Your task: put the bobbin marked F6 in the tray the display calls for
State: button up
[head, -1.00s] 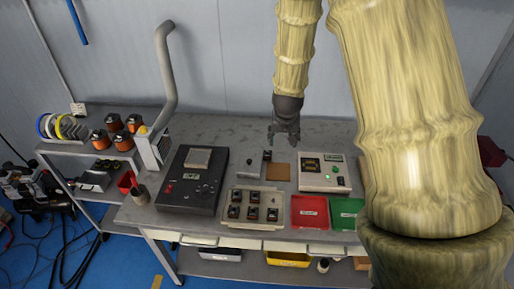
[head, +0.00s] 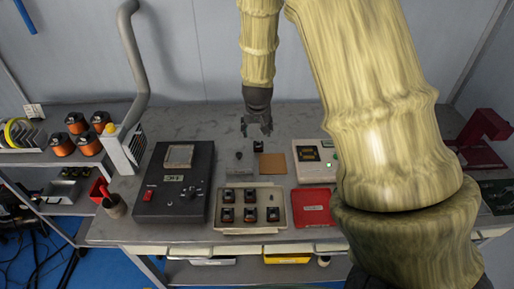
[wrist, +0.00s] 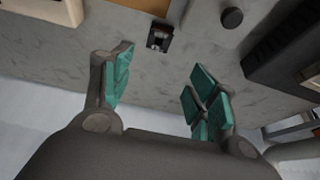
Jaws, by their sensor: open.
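My gripper (head: 257,130) is open and empty above the back of the bench. In the wrist view its teal-padded fingers (wrist: 161,66) are spread apart. A small dark bobbin (head: 258,147) stands alone on the bench just below the gripper in the head view; it also shows beyond the fingers in the wrist view (wrist: 159,37). Its mark is too small to read. Several similar bobbins sit in a beige holder (head: 249,229), marks unreadable. The red tray (head: 317,208) lies right of the holder. A pale instrument (head: 308,171) has a dark display (head: 308,153), text unreadable. My arm hides the area right of the red tray.
A brown mat (head: 272,164) and a small dark knob (head: 239,156) lie near the lone bobbin. A black machine (head: 172,209) stands left, beside a grey duct (head: 131,60). A red device (head: 484,135) is at the far right. The bench behind the bobbin is clear.

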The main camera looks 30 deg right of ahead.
aim_at(258, 142)
jog(key=x, duration=0.4)
jog(key=shift+d+p, duration=0.1)
jog(key=shift+p, duration=0.25)
jog(key=shift+s+p+x, duration=0.2)
jog(key=shift+p+x, duration=0.25)
jog(key=shift+x, duration=0.65)
jog(key=shift+s+p+x, duration=0.2)
jog(key=shift+p+x, duration=0.25)
jog(key=shift+x, duration=1.55)
jog(key=shift+s, duration=0.1)
jog(key=c, duration=1.2)
jog(key=shift+r, duration=0.15)
